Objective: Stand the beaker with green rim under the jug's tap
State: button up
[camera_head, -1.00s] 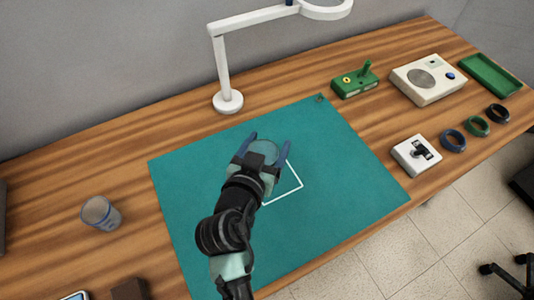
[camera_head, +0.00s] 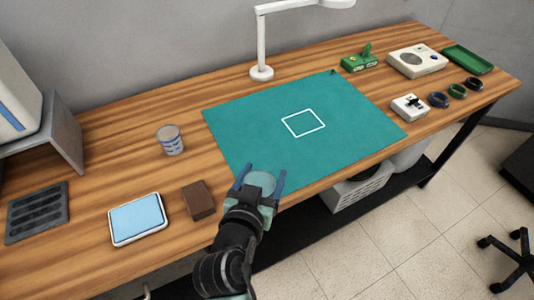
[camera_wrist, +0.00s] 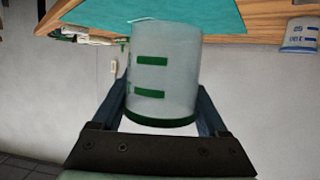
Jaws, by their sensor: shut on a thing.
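My gripper (camera_head: 258,188) is shut on the beaker with green rim (camera_wrist: 164,75). The beaker is clear, with green marks on its side and a green band at the end nearest my gripper in the wrist view. In the head view this beaker (camera_head: 262,182) is between the fingers at the mat's front edge. A large white container with a blue strip (camera_head: 14,95), probably the jug, is cut off at the left edge. It stands on a grey stand (camera_head: 68,135). No tap shows.
A second beaker with blue marks (camera_head: 170,140) stands left of the green mat (camera_head: 350,120); it also shows in the wrist view (camera_wrist: 300,36). A blue-topped scale (camera_head: 138,218), brown block (camera_head: 198,200) and dark slotted rack (camera_head: 37,212) lie at front left. Wood is bare between them.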

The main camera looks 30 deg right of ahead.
jog(key=a+f+n+y, duration=0.1)
jog(key=f, duration=0.1)
jog(key=s+a+f+t+y, duration=0.1)
jog(key=a+f+n+y, duration=0.1)
jog(key=f, duration=0.1)
jog(key=shift+s+a+f+n, duration=0.2)
jog(key=shift+a+f+n, duration=0.1)
jog(key=s+a+f+n+y, duration=0.2)
jog(key=a, duration=0.1)
jog(key=s+a+f+n+t+y, duration=0.1)
jog(key=s+a+f+y, duration=0.1)
jog(key=a+f, duration=0.1)
jog(key=s+a+f+n+t+y, duration=0.1)
jog(key=s+a+f+n+y, duration=0.1)
jog(key=a+f, duration=0.1)
jog(key=shift+a+n, duration=0.3)
jog(key=shift+a, duration=0.4)
jog(key=shift+w+a, duration=0.1)
